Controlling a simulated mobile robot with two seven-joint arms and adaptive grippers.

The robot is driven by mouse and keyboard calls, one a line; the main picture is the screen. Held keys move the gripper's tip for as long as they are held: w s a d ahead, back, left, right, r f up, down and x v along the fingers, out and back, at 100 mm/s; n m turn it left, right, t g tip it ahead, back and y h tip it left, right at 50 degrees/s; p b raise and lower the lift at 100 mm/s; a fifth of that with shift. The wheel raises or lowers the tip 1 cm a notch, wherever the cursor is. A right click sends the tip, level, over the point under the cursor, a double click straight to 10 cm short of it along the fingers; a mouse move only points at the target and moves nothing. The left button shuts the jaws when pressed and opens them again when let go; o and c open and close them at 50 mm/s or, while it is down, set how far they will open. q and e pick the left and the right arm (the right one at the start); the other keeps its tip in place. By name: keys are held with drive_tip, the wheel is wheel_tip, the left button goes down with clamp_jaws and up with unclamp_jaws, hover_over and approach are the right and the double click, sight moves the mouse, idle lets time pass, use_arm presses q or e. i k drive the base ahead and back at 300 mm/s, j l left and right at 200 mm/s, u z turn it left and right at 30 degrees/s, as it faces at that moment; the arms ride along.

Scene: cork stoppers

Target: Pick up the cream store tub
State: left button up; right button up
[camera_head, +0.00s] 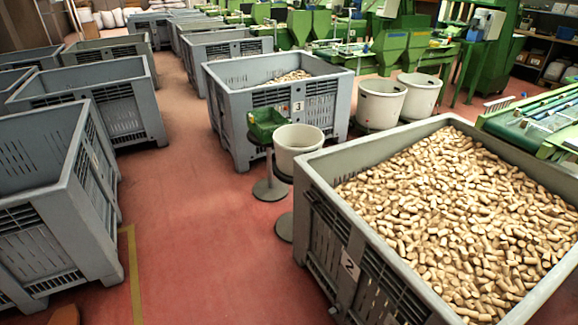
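A cream tub (298,147) stands upright on a low stand in the middle of the view, between two grey crates. A green tray (265,124) sits beside it on its left. Two more cream tubs stand farther back, one (380,104) in front and one (419,96) to its right. I cannot tell which of these is the store tub. The bottom of the middle tub is partly hidden by the near crate's corner. Neither of my grippers shows in the view.
A grey crate (352,268) marked 2, full of corks (450,215), fills the right foreground. Another grey crate (234,117) marked 3 stands behind the green tray. Several grey crates line the left. Green machines (405,45) stand at the back. The red floor (205,235) between is clear.

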sight(290, 141)
drive_tip(key=i+j+z, duration=0.1)
drive_tip(key=i+z, duration=0.4)
drive_tip(key=z, duration=0.85)
drive_tip(key=u, duration=1.2)
drive_tip(key=i+j+z, duration=0.2)
drive_tip(key=z, duration=0.3)
drive_tip(key=i+j+z, duration=0.15)
drive_tip(key=z, duration=0.3)
drive_tip(key=i+j+z, duration=0.1)
drive_tip(key=j, duration=0.3)
drive_tip(key=i+j+z, duration=0.1)
drive_tip(key=j, duration=0.25)
drive_tip(key=i+j+z, duration=0.15)
drive_tip(key=j, duration=0.25)
